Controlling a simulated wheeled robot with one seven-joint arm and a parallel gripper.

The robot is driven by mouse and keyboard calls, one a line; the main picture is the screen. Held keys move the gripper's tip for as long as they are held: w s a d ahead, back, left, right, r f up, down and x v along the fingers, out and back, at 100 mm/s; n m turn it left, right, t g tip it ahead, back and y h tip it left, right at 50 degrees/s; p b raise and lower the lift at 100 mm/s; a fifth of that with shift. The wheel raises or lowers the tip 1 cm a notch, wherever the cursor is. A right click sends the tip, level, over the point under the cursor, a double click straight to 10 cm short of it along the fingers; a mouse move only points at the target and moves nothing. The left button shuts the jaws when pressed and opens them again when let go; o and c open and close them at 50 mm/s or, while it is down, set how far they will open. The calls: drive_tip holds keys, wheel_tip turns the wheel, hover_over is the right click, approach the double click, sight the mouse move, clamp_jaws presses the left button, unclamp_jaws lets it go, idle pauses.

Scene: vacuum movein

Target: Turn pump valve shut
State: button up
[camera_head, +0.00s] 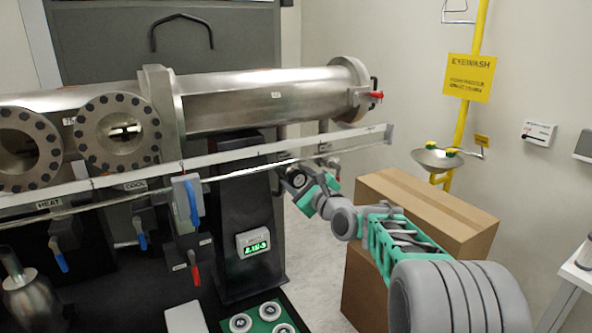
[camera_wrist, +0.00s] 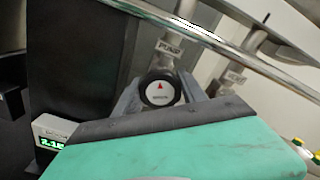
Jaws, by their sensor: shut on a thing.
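The pump valve shows in the wrist view as a round black knob (camera_wrist: 160,92) with a white face, a red arrow and small lettering. The arrow points up in that picture. A PUMP label (camera_wrist: 169,48) sits on the pipe just above it. My gripper (camera_head: 299,181) is at the valve, below the metal rail. In the wrist view its grey fingers stand on both sides of the knob and are shut on it. The lower edge of the knob is close to my gripper's dark front edge. The valve body behind is partly hidden.
A long metal rail (camera_head: 240,171) runs just above my gripper. The black column with a green-digit display (camera_head: 253,242) stands to the left. A large cardboard box (camera_head: 420,210) stands close behind my arm, and an eyewash bowl (camera_head: 437,158) is beyond it.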

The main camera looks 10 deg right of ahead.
drive_tip(key=m+p, duration=0.2)
drive_tip(key=shift+r+m, duration=0.2)
drive_tip(key=shift+m, duration=0.1)
drive_tip(key=shift+f+m+p, duration=0.15)
drive_tip(key=shift+m+p, duration=0.85)
drive_tip(key=shift+p, duration=0.1)
drive_tip(key=shift+f, duration=0.1)
drive_tip(key=o, duration=1.4)
drive_tip(key=shift+c, duration=0.2)
drive_tip(key=b+v, duration=0.2)
drive_tip(key=v, duration=0.6)
